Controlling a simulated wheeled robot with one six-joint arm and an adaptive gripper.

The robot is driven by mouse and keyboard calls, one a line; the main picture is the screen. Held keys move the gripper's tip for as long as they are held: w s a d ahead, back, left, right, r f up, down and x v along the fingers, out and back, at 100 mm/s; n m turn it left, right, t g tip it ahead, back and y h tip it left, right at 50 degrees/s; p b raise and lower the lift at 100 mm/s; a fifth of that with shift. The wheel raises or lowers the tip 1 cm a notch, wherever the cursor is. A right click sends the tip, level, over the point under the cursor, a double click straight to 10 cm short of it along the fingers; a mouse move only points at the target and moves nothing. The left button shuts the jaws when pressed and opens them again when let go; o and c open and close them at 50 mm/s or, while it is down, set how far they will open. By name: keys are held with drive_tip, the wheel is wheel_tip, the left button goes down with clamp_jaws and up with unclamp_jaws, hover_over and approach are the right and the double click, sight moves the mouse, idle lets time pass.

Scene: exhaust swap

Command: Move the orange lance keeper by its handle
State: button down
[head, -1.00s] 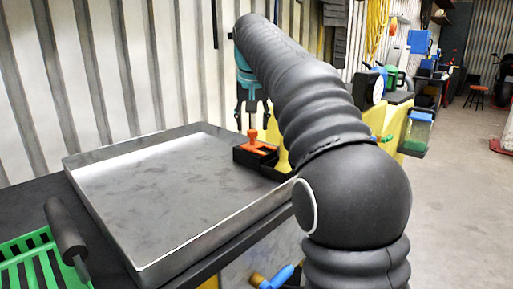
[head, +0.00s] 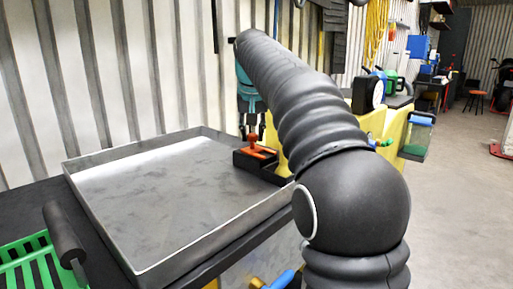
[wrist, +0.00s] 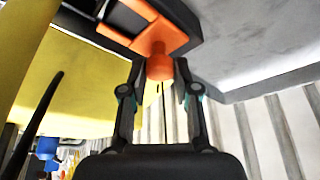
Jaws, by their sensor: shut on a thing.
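The orange lance keeper (head: 258,153) sits in a black block at the tray's far right corner. In the wrist view its flat orange plate (wrist: 133,36) lies at the top, with the round orange handle (wrist: 160,65) coming down between my fingertips. My gripper (wrist: 158,78) is shut on that handle. In the head view my gripper (head: 252,135) points straight down onto the keeper. The arm covers what lies to the right of the keeper.
The black block (head: 262,172) stands by the wide grey metal tray (head: 215,232), which is empty. A green slotted rack (head: 25,268) and a dark roller (head: 62,232) are at lower left. A yellow body (head: 390,132) stands behind my arm. The corrugated wall is close behind.

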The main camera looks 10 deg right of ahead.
drive_tip(key=shift+s, duration=0.15)
drive_tip(key=shift+s+d+b, duration=0.35)
drive_tip(key=shift+s+d, duration=0.2)
drive_tip(key=shift+s, duration=0.25)
drive_tip(key=shift+s+d+b, duration=0.3)
drive_tip(key=shift+s+d, duration=0.25)
drive_tip(key=shift+s, duration=0.2)
drive_tip(key=shift+s+d, duration=0.45)
drive_tip(key=shift+s, duration=0.3)
drive_tip(key=c, duration=0.9)
unclamp_jaws()
drive_tip(key=shift+s+d, duration=0.1)
drive_tip(key=shift+d, duration=0.05)
